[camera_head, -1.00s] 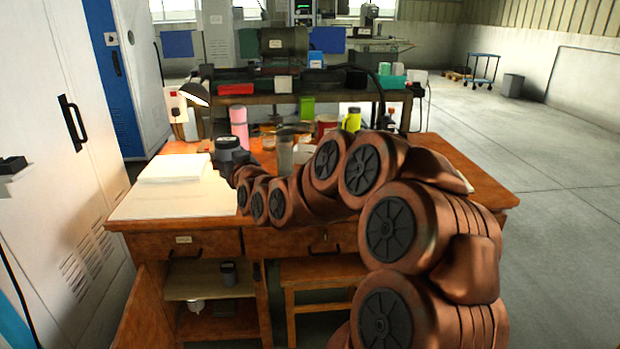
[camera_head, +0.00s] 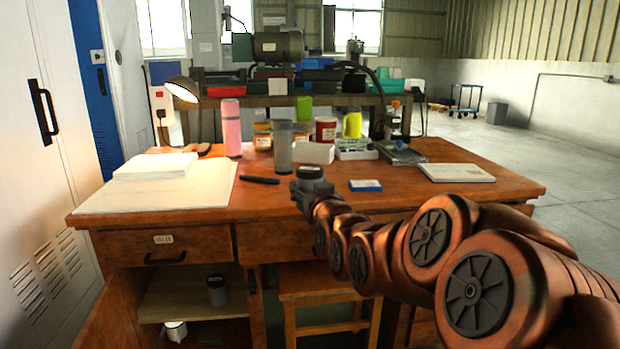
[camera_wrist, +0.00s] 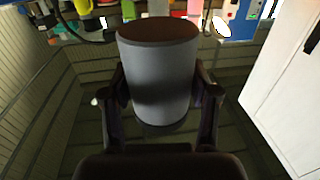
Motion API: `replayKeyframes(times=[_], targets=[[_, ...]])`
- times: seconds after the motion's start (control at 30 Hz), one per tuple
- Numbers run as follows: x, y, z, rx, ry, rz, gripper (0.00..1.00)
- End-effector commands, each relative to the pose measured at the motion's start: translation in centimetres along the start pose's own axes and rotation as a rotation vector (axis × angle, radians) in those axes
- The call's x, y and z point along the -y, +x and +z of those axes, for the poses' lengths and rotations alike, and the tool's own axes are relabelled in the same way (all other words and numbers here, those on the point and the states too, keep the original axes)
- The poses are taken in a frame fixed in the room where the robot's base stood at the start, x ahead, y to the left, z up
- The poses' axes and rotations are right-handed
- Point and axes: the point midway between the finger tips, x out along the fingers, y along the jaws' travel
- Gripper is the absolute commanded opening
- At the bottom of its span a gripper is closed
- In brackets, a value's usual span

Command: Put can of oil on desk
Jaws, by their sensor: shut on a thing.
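My gripper (camera_wrist: 161,92) is shut on a grey cylindrical can (camera_wrist: 158,62) in the wrist view, with one finger on each side. The can has a brown end face and a dark rim; I see no label. I cannot tell whether the can touches the desktop.
An open cupboard below holds another dark can (camera_head: 217,291). Bare wood shows right of centre.

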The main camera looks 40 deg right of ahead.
Motion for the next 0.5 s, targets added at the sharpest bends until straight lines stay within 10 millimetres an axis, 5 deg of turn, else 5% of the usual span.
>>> replayKeyframes(times=[0.2,0.5], targets=[[-2.1,-1.8,2.5,-0.002,-0.001,0.045,0.08],[-2.5,-0.6,2.1,0.001,0.001,0.051,0.08]])
